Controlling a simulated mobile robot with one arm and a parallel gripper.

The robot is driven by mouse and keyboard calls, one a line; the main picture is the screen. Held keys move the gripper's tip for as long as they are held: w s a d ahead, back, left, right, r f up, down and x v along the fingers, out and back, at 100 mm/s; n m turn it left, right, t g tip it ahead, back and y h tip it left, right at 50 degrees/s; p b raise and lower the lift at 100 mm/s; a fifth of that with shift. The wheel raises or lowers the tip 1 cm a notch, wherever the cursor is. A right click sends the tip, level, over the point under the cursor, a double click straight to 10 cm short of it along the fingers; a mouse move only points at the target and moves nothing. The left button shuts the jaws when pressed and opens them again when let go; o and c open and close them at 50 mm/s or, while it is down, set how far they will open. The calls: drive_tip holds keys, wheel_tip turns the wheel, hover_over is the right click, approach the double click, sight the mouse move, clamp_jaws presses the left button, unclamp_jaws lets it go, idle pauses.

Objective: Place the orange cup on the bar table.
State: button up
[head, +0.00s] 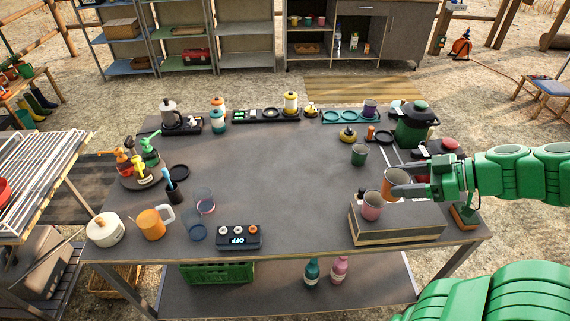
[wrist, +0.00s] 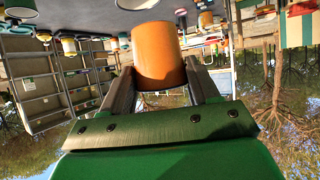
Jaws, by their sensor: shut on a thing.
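In the head view my gripper (head: 408,187) is at the right side of a grey table (head: 290,180). It is shut on an orange cup (head: 392,184). The cup is just above a wood-sided box (head: 397,228), close to a pink cup (head: 372,206) there. In the wrist view the orange cup (wrist: 158,55) sits between my two fingers (wrist: 160,90). I cannot tell which surface the task calls the bar table; the grey table is the one beneath the cup.
A dark green cup (head: 359,155) and a green pot (head: 412,124) stand behind the held cup. An orange mug (head: 153,223), clear glasses (head: 204,201) and an OFF display box (head: 239,236) are at the left and front. The table's middle is clear.

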drive_tip(key=w+a+f+n+g, duration=0.1)
drive_tip(key=w+a+f, duration=0.2)
drive_tip(key=w+a, duration=0.35)
drive_tip(key=w+a+f+n+g+y, duration=0.1)
drive_tip(key=w+a+f+g, duration=0.15)
drive_tip(key=w+a, duration=0.45)
drive_tip(key=w+a+f+n, duration=0.1)
drive_tip(key=w+a+f, duration=0.35)
drive_tip(key=w, duration=0.45)
drive_tip(key=shift+a+f, duration=0.15)
drive_tip(key=shift+f, duration=2.05)
drive_tip(key=shift+a+f, duration=0.15)
drive_tip(key=shift+f, duration=2)
drive_tip(key=shift+f, duration=0.1)
drive_tip(key=o, duration=1.1)
